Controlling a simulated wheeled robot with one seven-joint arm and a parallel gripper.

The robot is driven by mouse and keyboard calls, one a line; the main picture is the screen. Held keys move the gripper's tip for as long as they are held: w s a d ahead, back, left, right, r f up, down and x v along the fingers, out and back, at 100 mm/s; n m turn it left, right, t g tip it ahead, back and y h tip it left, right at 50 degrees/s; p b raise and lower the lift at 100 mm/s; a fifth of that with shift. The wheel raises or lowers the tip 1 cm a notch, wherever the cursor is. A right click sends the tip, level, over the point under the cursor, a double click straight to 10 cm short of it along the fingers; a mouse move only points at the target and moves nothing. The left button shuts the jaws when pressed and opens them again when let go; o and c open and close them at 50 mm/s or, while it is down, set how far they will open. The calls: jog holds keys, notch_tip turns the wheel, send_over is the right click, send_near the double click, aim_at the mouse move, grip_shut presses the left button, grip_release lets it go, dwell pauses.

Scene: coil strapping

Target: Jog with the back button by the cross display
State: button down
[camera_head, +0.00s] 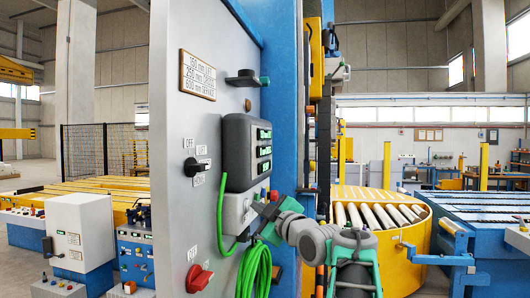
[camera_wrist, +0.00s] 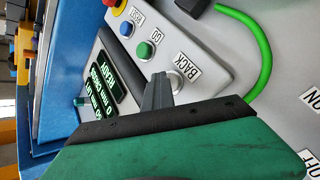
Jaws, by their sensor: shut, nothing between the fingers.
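The back button (camera_wrist: 178,86), a pale round button, shows in the wrist view beside the BACK label (camera_wrist: 188,66) on a grey button box (camera_wrist: 205,45). My gripper (camera_wrist: 158,78) is shut and empty, its dark fingertips overlapping the button's left side in the picture; I cannot tell if they touch it. The cross display (camera_wrist: 104,85), dark with green text including READY, is left of the fingers. In the head view my gripper (camera_head: 268,203) is at the button box (camera_head: 232,212), below the display unit (camera_head: 248,152); the back button is not clear there.
On the same box are a green button (camera_wrist: 145,51), a blue button (camera_wrist: 126,29) and a red stop button on yellow (camera_wrist: 116,3). A green cable (camera_wrist: 264,60) loops nearby. The grey cabinet also carries a black rotary switch (camera_head: 197,168) and a red one (camera_head: 199,278).

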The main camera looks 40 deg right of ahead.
jog(key=shift+s+d+b, duration=0.4)
jog(key=shift+s+d, duration=0.1)
jog(key=shift+s, duration=0.2)
jog(key=s+d, duration=0.1)
jog(key=s, duration=0.1)
jog(key=s+d+b, duration=0.1)
jog(key=s+d, duration=0.1)
dwell(0.4)
